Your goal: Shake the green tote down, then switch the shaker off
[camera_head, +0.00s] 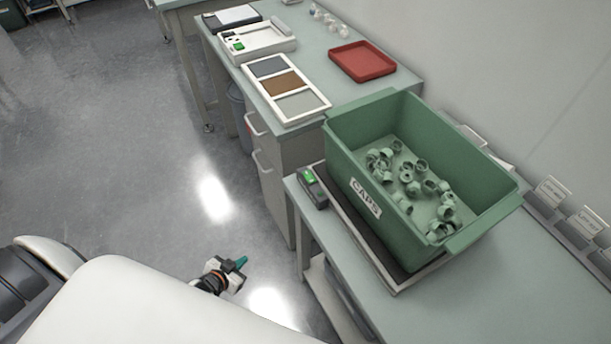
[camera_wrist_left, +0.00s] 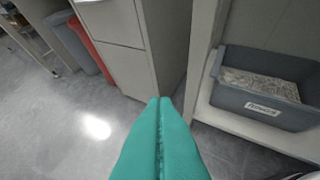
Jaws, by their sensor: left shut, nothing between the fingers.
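The green tote (camera_head: 475,232), labelled CAPS, stands upright on the shaker (camera_head: 352,212), a flat platform with a dark top and pale edge on the near bench. Several green caps (camera_head: 405,180) lie loose in it, spread unevenly over its floor. A small switch box (camera_head: 312,186) with a lit green button sits at the platform's left corner. My left gripper (camera_head: 241,262) is low in front of the bench, left of the tote and apart from it. Its teal fingers (camera_wrist_left: 160,140) are shut together and empty in the left wrist view. My right gripper is not seen.
A grey bin (camera_wrist_left: 262,92) sits on a shelf under the near bench. Label holders (camera_head: 588,222) line the wall side. Floor at left is clear.

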